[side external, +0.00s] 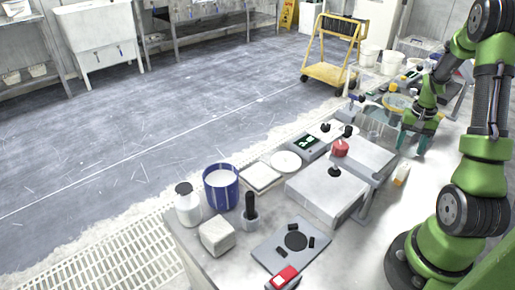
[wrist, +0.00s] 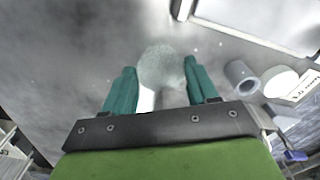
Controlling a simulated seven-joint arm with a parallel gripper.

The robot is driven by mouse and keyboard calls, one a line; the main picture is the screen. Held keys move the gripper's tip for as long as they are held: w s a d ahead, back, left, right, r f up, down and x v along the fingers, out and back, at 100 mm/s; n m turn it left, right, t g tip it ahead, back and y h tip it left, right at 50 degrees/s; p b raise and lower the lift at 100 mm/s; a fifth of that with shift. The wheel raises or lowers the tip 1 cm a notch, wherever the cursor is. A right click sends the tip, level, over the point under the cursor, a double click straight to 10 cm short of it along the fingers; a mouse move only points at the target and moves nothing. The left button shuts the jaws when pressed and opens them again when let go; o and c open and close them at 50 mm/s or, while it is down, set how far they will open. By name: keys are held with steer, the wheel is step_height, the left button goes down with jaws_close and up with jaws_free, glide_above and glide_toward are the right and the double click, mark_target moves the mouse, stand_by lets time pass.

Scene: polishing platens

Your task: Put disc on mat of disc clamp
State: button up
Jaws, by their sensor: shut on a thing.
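The disc clamp (side external: 268,252) is a flat grey plate near the front edge of the bench in the side view. Its round dark mat (side external: 296,241) is bare, with small black blocks around it. My gripper (side external: 412,150) is over the far right of the bench, well away from the clamp. In the wrist view its teal fingers (wrist: 162,88) are on either side of a pale grey, speckled round thing, which looks like the disc (wrist: 162,66). The disc cannot be made out in the side view.
A red-faced device (side external: 285,277) lies by the clamp's front corner. A black-handled tool (side external: 250,212), a white block (side external: 217,235), a blue tub (side external: 221,188) and a white bottle (side external: 187,204) stand left of it. A grey box (side external: 322,194) with a black knob stands between clamp and gripper.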

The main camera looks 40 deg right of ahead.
mark_target(408, 148)
steer(key=shift+f, duration=1.45)
steer(key=shift+f, duration=0.15)
steer(key=o, duration=1.3)
steer(key=shift+o, duration=0.2)
